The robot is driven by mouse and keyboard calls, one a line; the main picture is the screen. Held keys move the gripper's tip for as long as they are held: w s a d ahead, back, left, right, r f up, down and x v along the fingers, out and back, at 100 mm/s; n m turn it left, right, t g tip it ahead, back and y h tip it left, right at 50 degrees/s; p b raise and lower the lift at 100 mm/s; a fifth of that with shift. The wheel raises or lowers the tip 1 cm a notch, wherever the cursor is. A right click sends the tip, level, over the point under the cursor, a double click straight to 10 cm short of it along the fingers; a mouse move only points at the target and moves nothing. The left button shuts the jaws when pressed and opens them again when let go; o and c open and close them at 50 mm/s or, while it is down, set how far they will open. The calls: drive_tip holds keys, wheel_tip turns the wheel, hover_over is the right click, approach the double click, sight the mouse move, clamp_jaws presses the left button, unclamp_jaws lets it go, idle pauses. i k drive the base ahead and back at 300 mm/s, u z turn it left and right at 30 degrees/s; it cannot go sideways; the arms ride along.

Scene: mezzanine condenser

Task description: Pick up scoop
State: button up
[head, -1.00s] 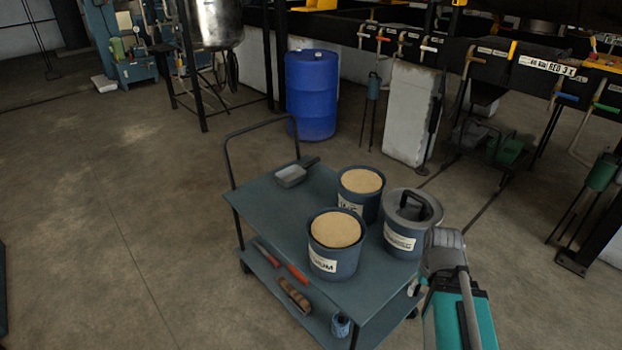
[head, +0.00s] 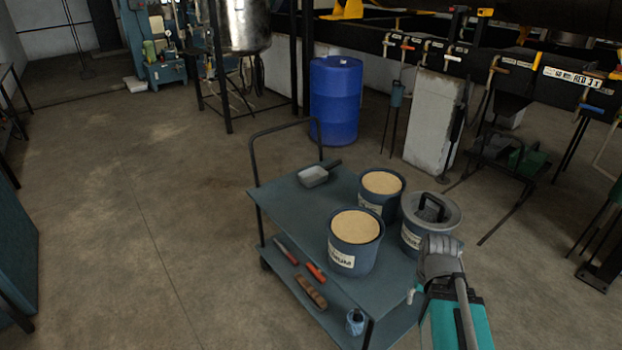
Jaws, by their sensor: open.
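The scoop (head: 313,176) is grey with a pale, open pan and a dark handle pointing to the upper right. It lies on the top deck of a blue-grey cart (head: 283,205), near its back left corner beside the push handle. Nothing touches it from above. I cannot make out gripper fingers there.
Two open buckets of tan powder (head: 354,252) (head: 378,206) and a lidded bucket (head: 420,248) stand on the cart's right half. Red-handled tools and a brush (head: 310,292) lie on its lower shelf. A blue drum (head: 335,105) stands behind. Floor left of the cart is clear.

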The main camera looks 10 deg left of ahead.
sight(314, 176)
drive_tip(key=u, duration=0.4)
drive_tip(key=k, duration=0.5)
drive_tip(key=u, duration=0.9)
drive_tip(key=k, duration=0.75)
drive_tip(key=u, duration=0.65)
drive_tip(key=i, duration=2.65)
drive_tip(key=z, duration=0.3)
drive_tip(key=i, duration=0.75)
drive_tip(key=z, duration=0.2)
